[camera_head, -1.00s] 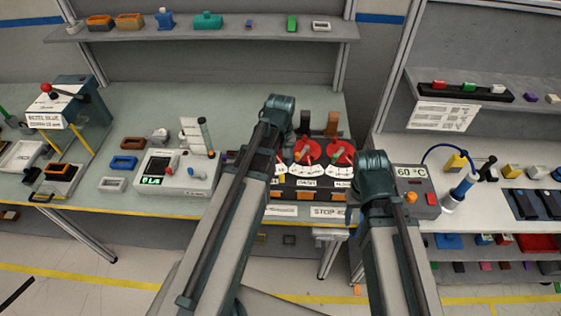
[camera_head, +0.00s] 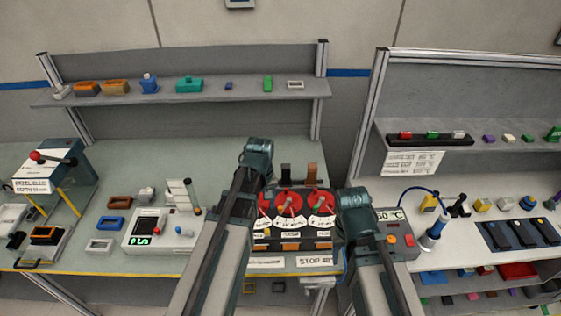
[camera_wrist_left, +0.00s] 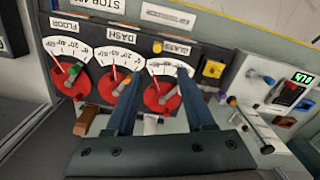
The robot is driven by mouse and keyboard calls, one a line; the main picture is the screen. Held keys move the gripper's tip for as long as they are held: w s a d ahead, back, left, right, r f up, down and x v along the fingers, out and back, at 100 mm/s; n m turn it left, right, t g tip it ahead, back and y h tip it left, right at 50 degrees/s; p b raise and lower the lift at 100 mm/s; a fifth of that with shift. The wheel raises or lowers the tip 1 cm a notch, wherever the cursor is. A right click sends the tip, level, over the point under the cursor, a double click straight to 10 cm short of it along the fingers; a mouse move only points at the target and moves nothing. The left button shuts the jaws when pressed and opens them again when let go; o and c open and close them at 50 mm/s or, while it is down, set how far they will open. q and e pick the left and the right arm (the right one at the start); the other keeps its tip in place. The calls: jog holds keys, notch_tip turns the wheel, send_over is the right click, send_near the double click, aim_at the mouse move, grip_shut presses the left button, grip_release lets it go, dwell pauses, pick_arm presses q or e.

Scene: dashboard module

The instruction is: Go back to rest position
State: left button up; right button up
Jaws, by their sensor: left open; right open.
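My left arm (camera_head: 225,225) comes in from the lower left in the head view, its teal joint over the bench; its gripper is hidden there. In the left wrist view, my left gripper (camera_wrist_left: 158,75) is open, with two dark blue fingers apart and nothing between them. The fingers overlap the dashboard module (camera_wrist_left: 120,35), by a red dial (camera_wrist_left: 162,98) on its panel; I cannot tell whether they touch it. My right arm (camera_head: 380,260) stands beside the module (camera_head: 290,245) in the head view. Its gripper is hidden.
A white device with a green display (camera_head: 165,230) stands left of the module. A press with a red knob (camera_head: 45,165) is further left. A 60 °C box (camera_head: 395,240) sits on the right. A shelf (camera_head: 215,98) with small parts runs behind.

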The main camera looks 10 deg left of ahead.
pick_arm(q)
jog(key=s+d+f+m+y+b, duration=0.1)
jog(key=s+d+f+m+b, duration=0.9)
jog(key=d+f+b, duration=0.4)
jog(key=shift+s+d+f+m+b, duration=0.25)
jog(key=shift+s+f+m+b, duration=0.05)
jog(key=shift+s+f+b, duration=0.55)
